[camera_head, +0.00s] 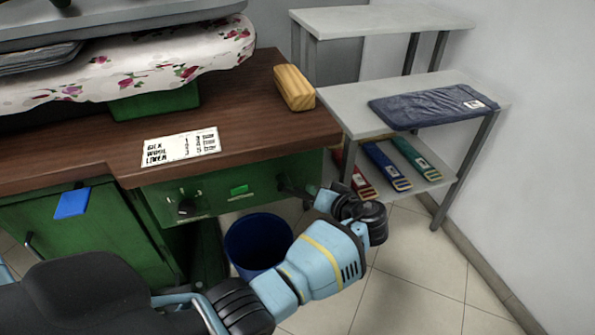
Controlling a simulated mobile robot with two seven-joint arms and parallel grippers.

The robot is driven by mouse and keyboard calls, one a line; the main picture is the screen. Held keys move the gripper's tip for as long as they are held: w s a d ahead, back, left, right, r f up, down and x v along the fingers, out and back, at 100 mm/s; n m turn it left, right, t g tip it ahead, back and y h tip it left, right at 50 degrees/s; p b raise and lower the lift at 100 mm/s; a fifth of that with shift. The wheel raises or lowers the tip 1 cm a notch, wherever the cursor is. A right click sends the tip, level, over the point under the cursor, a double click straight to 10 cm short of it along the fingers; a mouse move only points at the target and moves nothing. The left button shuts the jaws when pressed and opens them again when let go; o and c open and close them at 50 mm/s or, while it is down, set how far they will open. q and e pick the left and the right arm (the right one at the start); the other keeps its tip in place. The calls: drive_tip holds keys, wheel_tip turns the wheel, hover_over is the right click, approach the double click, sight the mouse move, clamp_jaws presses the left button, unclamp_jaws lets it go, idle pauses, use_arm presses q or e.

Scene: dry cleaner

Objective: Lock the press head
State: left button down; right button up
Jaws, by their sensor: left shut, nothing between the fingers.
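The press head (110,18) is the grey plate at the upper left, partly cut off by the frame. It sits above the padded board with a floral cover (130,75). A green panel (215,185) under the brown counter carries a black knob (187,207) and a green button (239,190). My left gripper (297,190) is at the right end of this panel, shut and empty. A dark part shows there, but I cannot tell whether it is a lever or my fingers, nor whether they touch. My right gripper is not in view.
A blue bin (258,243) stands below. A grey shelf unit (340,97) at the right holds a folded blue garment (433,106). The tiled floor at the lower right is clear.

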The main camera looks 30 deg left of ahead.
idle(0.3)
use_arm(q)
drive_tip(key=p+v, duration=0.1)
drive_tip(key=v, duration=0.7)
idle(0.4)
